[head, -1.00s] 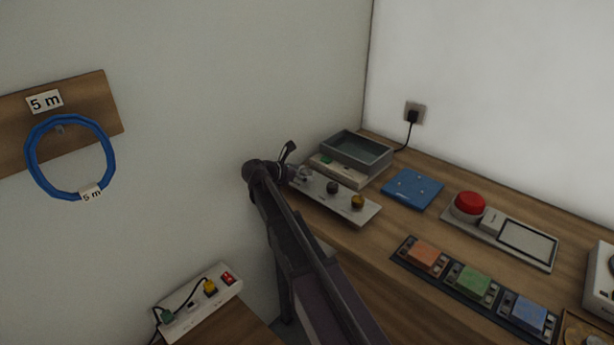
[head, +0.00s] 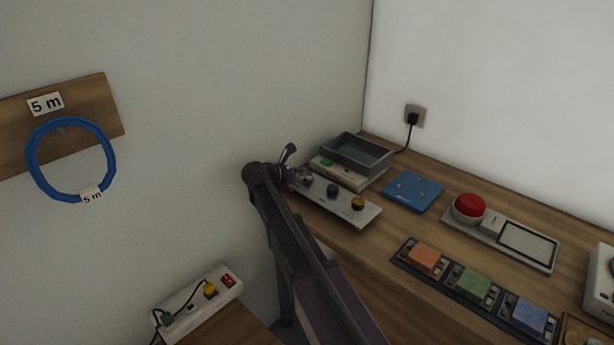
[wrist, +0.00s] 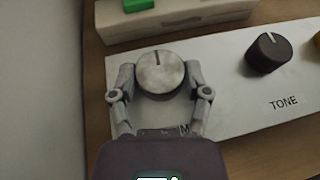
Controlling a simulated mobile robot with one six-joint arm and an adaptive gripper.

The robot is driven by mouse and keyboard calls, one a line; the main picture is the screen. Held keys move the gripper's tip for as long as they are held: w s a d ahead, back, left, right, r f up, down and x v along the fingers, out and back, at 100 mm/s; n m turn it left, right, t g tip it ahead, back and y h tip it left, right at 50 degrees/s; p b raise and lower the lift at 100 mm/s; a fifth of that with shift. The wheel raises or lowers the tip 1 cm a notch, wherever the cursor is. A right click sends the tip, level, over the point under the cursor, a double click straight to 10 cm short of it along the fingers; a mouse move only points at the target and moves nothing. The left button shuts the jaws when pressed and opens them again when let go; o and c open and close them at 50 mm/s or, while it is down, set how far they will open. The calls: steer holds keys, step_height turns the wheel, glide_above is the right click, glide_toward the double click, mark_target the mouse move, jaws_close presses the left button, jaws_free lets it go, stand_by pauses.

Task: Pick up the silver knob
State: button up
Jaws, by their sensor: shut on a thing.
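The silver knob (wrist: 160,72) is round and grey with a dark pointer line. It sits at the left end of the pale panel (wrist: 222,112) in the wrist view, and shows small beside my gripper in the head view (head: 306,176). My gripper (wrist: 160,80) has one finger on each side of the knob, both against its rim, so it is shut on it. The knob appears to be still at its place on the panel. Lettering below it is partly hidden by my gripper.
A dark knob (wrist: 268,54) marked TONE and a yellow knob (head: 358,203) stand to the right on the panel. Behind is a pale box with a green button (wrist: 138,4) and a grey tray (head: 358,152). The wall is close on the left.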

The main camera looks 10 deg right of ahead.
mark_target(304, 174)
steer(key=shift+r, duration=0.15)
step_height(304, 174, up, 4)
steer(key=p, duration=0.4)
steer(key=s, duration=0.5)
steer(key=s+a, duration=0.1)
steer(key=s, duration=0.4)
steer(key=s+p, duration=0.1)
steer(key=s, duration=0.5)
steer(key=shift+a+r, duration=0.3)
steer(key=shift+r, duration=0.05)
steer(key=shift+w+d, duration=0.1)
steer(key=shift+d, duration=0.05)
steer(key=shift+y, duration=0.3)
steer(key=d+r+p, duration=0.1)
steer(key=d, duration=0.5)
steer(key=w+d+r+p, duration=0.1)
steer(key=d+r+p, duration=0.1)
steer(key=d, duration=0.4)
steer(key=w+d+r+p, duration=0.1)
steer(key=d+r+p, duration=0.1)
steer(key=d, duration=0.4)
steer(key=shift+w+d, duration=0.2)
steer(key=shift+d, duration=0.15)
steer(key=w+d, duration=0.1)
steer(key=w, duration=0.3)
steer(key=w+d+f, duration=0.1)
steer(key=w, duration=0.4)
steer(key=w+d+b, duration=0.1)
steer(key=w, duration=0.4)
steer(key=shift+w+d+f, duration=0.15)
